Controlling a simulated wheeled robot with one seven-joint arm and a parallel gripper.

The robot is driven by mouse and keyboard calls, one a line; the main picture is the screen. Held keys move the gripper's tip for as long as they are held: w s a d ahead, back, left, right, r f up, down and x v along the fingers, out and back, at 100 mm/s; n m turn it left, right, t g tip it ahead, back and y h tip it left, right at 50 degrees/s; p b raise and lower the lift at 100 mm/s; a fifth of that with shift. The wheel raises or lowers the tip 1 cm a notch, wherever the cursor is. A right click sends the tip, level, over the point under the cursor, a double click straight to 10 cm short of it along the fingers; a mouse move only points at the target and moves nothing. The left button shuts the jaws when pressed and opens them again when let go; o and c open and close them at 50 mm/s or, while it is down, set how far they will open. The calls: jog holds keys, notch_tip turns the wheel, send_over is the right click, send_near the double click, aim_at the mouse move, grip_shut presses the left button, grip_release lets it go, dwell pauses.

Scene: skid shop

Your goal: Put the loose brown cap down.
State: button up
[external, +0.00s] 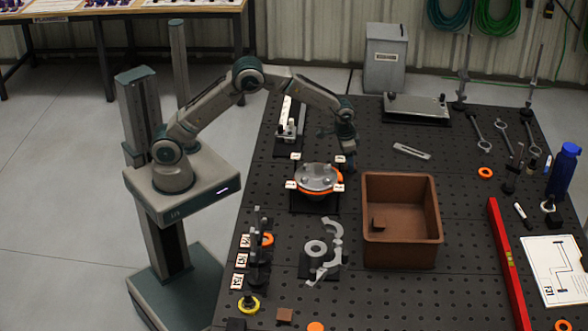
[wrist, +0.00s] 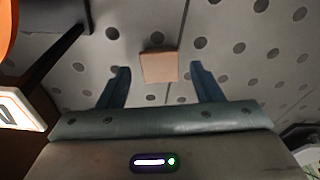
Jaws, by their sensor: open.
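A small square brown cap (wrist: 158,66) shows in the wrist view against the perforated tabletop, between the tips of my gripper (wrist: 159,72). The two fingers stand apart, with a gap on each side of the cap. The cap appears to lie on the tabletop; its exact height below the fingertips is hard to tell. In the external view my gripper (external: 348,165) is low over the table, just right of the round orange-rimmed fixture (external: 319,180). I cannot make out this cap there. Another small brown block (external: 285,316) lies near the front edge.
A brown open box (external: 402,262) stands to the right of my gripper, with a small brown piece (external: 378,224) inside. Numbered labels surround the fixture. Grey clamp parts (external: 325,250) lie in front. A red level (external: 507,260) and a blue bottle (external: 563,172) are at the right.

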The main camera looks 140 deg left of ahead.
aim_at(345, 166)
notch_tip(345, 166, up, 12)
jog(key=d+b, duration=0.1)
jog(key=b, duration=0.1)
jog(key=shift+s, duration=0.3)
